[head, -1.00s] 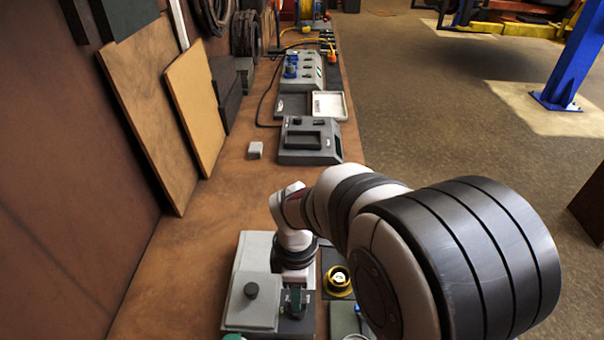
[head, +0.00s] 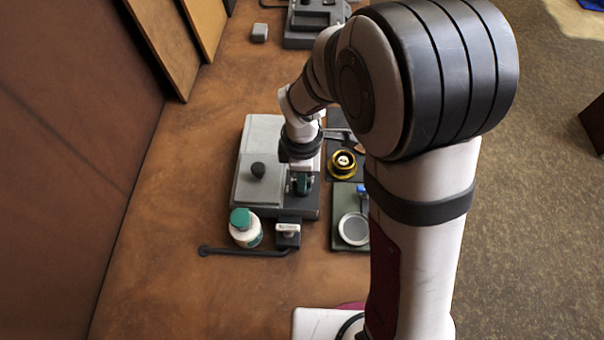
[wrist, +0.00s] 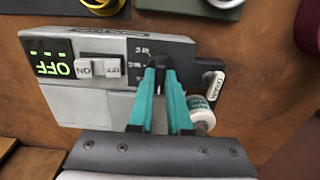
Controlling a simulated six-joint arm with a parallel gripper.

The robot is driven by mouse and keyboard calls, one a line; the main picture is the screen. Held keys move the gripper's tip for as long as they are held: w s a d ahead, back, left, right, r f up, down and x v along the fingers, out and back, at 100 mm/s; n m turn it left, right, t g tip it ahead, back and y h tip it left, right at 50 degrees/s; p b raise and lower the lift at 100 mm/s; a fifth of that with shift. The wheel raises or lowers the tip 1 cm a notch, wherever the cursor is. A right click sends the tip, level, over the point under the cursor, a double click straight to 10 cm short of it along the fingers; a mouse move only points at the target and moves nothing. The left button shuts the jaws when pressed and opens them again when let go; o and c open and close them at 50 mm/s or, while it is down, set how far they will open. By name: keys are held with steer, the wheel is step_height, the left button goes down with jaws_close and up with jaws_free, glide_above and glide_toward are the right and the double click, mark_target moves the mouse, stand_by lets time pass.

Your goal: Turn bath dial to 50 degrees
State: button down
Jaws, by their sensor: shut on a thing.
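The bath (head: 262,140) is a grey box with a lid and a round black knob (head: 258,170) on top. In the wrist view its panel (wrist: 110,48) shows a lit green OFF display (wrist: 52,68) and a white ON/OFF rocker switch (wrist: 98,68). The dial (wrist: 158,62) is dark and sits on the panel beside small markings, mostly hidden by the fingers. My gripper (wrist: 160,72), with teal fingers, is shut on the dial; it also shows over the bath's right side in the head view (head: 301,183). The dial's angle cannot be read.
A yellow ring-shaped part (head: 342,164) and a green mat with a round dish (head: 353,229) lie to the right. The bench left of the bath is clear.

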stand_by(0.3)
steer(key=m, duration=1.3)
steer(key=shift+m, duration=2.3)
steer(key=c, duration=0.9)
jaws_free()
steer(key=shift+o, duration=0.2)
